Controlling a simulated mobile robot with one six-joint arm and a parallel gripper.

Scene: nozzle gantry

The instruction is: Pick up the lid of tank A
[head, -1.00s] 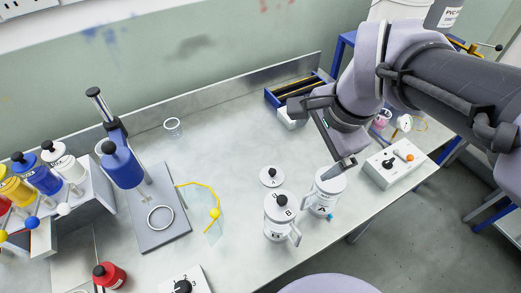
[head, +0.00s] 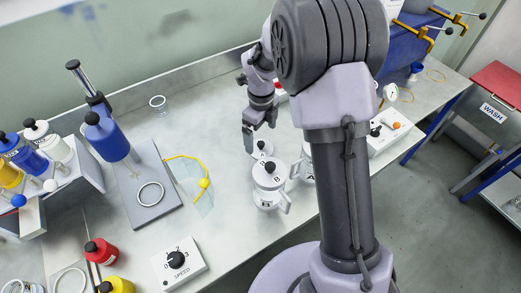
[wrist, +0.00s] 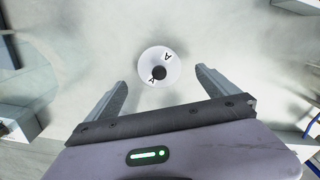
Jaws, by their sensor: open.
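The lid of tank A (head: 262,147) is a white disc with a black knob, lying on the bench behind tank B. In the wrist view the lid (wrist: 148,60) shows two "A" marks and sits just ahead of and between my fingers. My gripper (head: 260,132) points down over the lid, open and empty; its fingers (wrist: 160,78) are spread either side of the knob, apart from the lid. Tank A (head: 307,168) is a white jug, mostly hidden by my arm.
Tank B (head: 267,192), lidded, stands close in front of the lid. A speed control box (head: 178,262) and a stand with a blue cylinder (head: 112,140) are to the left. The bench left of the lid is mostly clear.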

